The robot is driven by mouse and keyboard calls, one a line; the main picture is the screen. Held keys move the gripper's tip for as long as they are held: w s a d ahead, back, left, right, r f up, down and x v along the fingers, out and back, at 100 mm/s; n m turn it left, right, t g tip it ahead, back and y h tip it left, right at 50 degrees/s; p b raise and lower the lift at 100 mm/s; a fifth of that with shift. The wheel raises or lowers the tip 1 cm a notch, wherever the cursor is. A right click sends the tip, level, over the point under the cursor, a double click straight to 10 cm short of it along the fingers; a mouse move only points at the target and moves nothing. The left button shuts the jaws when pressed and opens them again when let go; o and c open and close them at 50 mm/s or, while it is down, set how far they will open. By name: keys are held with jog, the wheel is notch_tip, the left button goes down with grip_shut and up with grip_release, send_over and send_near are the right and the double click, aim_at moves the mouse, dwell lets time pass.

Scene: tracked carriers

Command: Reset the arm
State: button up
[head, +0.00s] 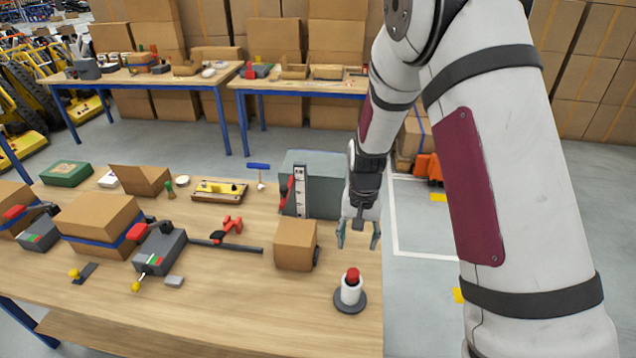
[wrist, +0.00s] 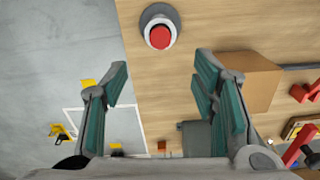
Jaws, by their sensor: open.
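My gripper (head: 358,236) hangs from my arm near the right edge of the wooden table, fingers pointing down. In the wrist view my gripper (wrist: 160,95) has its two teal-padded fingers spread wide, with nothing between them. A white post with a red button top (head: 352,283) stands on a dark round base in front of the gripper, apart from it. The button also shows at the top of the wrist view (wrist: 158,30). A small cardboard box (head: 295,245) stands to the left of the gripper.
A grey box (head: 326,178) with a black-and-white scale stands behind the gripper. Strapped boxes (head: 98,218), grey devices with levers (head: 160,250) and a red-handled tool (head: 228,230) cover the table's left and middle. Open floor (head: 420,290) lies right of the table.

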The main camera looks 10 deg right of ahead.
jog(key=s+r+n+t+b, duration=0.1)
jog(key=s+r+b, duration=0.1)
jog(key=r, duration=0.7)
jog(key=s+r+n+t+b, duration=0.1)
jog(key=s+r+t, duration=0.15)
jog(key=r, duration=0.65)
jog(key=s+r+n+t+b, duration=0.2)
jog(key=s+r, duration=0.4)
jog(key=s, duration=0.7)
jog(key=shift+s+r+n+b, duration=0.25)
jog(key=shift+n+b, duration=0.15)
jog(key=shift+b, duration=0.15)
